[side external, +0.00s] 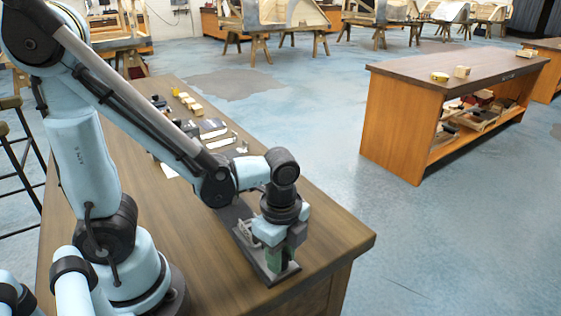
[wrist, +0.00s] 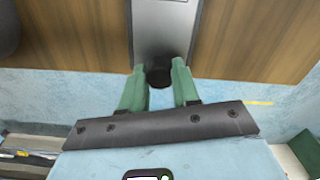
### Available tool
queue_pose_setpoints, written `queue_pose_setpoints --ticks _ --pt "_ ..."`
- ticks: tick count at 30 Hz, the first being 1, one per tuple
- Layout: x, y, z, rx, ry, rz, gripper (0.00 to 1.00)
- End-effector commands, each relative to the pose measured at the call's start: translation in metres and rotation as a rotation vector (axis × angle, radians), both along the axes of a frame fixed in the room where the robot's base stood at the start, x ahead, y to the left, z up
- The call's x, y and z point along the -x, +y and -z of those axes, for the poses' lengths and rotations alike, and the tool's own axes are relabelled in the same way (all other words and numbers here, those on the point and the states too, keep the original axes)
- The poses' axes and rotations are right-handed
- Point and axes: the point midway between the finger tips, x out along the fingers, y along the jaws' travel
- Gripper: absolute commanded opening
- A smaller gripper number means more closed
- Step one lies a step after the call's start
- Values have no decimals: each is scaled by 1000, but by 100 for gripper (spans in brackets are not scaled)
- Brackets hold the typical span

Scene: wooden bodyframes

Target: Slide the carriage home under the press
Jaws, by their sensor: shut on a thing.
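My gripper (side external: 277,256) is low over a long dark grey base (side external: 258,258) near the table's front right corner. In the wrist view its two green fingers (wrist: 159,70) are closed on the sides of a round black knob (wrist: 158,77). The knob is at the end of a grey metal slab (wrist: 163,30), which seems to be part of the carriage or its track. A pale grey metal part (side external: 244,234), possibly the press, stands on the base just left of the gripper. My gripper and wrist hide much of the carriage, and its place relative to the press cannot be told.
The wooden table (side external: 200,265) ends close to the right of the base. Several small blocks and tools (side external: 195,115) lie along its far edge. A separate workbench (side external: 450,75) stands across the open blue floor (side external: 300,110).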

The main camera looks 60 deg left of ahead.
Motion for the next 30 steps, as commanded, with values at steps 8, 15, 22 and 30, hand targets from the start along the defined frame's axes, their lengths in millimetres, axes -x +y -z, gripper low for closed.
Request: queue_pose_setpoints --ticks 8,15,22,30 --pt "0 1 0 1 2 -1 0" --pt "-1 29 0 -1 1 -8 0" --pt "0 47 0 -2 0 -3 0" --pt "0 48 0 -2 -1 -1 0"
